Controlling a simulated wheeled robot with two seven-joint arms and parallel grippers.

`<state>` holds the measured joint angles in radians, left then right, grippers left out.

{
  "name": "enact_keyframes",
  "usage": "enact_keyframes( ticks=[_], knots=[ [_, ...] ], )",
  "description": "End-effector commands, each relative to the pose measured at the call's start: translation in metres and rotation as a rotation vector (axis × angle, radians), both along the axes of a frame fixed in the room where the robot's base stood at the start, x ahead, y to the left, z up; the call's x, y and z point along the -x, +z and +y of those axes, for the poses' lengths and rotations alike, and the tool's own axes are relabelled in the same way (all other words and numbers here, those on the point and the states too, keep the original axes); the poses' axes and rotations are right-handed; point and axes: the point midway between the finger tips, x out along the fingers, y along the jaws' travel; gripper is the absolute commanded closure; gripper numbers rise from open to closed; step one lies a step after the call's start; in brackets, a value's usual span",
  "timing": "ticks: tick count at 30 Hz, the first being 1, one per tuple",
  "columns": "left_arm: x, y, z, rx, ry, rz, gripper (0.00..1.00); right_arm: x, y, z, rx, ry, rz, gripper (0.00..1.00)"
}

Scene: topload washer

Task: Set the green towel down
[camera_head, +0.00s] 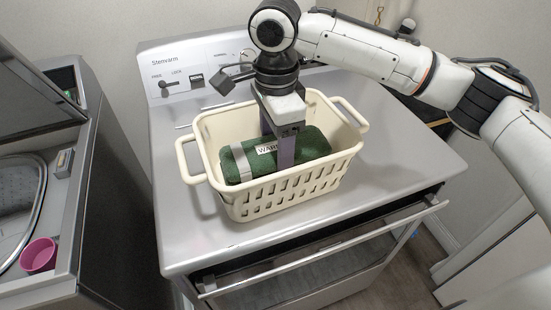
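The green towel (315,147), rolled or folded with a light band and a white label, lies inside the cream laundry basket (275,196). My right gripper (277,147) reaches down into the basket from above, at the towel. One finger shows against the towel's near side, and the other is partly hidden behind it. I cannot tell whether the fingers press on the towel or stand apart from it. The towel's underside is hidden by the basket wall. My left gripper is not in view.
The basket stands on a silver appliance top (195,235) with a control panel (195,72) at its back. An appliance with a raised lid (35,95) stands at the left, with a pink cup (38,255) on it. Bare surface surrounds the basket.

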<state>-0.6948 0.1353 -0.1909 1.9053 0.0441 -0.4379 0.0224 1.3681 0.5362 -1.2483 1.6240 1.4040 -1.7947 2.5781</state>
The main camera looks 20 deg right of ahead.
Motion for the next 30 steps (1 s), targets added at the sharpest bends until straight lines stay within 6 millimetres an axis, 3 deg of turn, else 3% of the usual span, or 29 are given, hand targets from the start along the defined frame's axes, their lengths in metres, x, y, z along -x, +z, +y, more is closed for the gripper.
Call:
enact_keyframes(
  ticks=[6,16,17,20,30],
  knots=[
    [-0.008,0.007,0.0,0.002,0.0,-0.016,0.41,0.0,-0.028,0.0,0.001,0.0,0.001,0.66],
    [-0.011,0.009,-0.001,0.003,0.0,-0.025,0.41,0.0,-0.031,0.0,-0.001,0.0,0.001,0.66],
    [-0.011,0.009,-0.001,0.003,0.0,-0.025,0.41,0.0,-0.032,0.0,-0.001,0.0,0.001,0.38],
    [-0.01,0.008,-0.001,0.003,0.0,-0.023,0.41,0.0,-0.031,0.0,0.0,0.0,0.0,0.21],
    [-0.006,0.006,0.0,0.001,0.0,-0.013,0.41,0.0,-0.029,0.0,0.0,0.0,-0.001,0.21]
  ],
)
